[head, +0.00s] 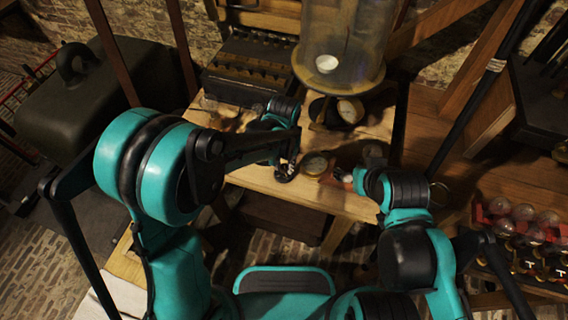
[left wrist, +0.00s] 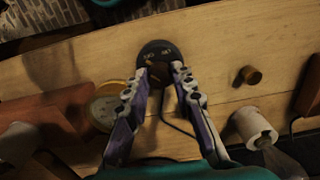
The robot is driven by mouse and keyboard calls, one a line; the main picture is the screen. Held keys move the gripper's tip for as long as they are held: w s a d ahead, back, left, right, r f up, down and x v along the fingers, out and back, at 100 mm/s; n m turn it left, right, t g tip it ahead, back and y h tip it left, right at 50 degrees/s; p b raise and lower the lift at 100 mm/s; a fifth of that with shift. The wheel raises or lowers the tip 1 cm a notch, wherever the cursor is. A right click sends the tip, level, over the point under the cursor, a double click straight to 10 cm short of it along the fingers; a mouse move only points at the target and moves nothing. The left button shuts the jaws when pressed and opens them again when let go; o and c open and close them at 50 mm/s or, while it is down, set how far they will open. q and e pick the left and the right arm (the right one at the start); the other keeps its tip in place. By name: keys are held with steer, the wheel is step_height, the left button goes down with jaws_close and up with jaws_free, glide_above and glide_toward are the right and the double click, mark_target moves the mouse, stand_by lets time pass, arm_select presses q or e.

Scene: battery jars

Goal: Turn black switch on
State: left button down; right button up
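The black switch (left wrist: 157,57) is a small round black disc with pale lettering, lying on the wooden table near its edge. In the head view the black switch (head: 284,176) is partly hidden under my left gripper (head: 284,160).
A round brass gauge (head: 315,164) stands close beside the switch; it also shows in the left wrist view (left wrist: 103,108). A small brass knob (left wrist: 250,75) and a white cylinder (left wrist: 252,125) are on the other side. A large glass jar (head: 345,45) stands at the back.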

arm_select(q)
steer(key=shift+m, duration=0.3)
steer(key=m, duration=0.3)
steer(key=shift+m, duration=0.3)
steer(key=m, duration=0.4)
steer(key=shift+m, duration=0.3)
steer(key=m, duration=0.4)
steer(key=shift+m, duration=2.5)
steer(key=c, duration=1.3)
jaws_free()
steer(key=shift+o, duration=0.2)
steer(key=shift+r, duration=0.15)
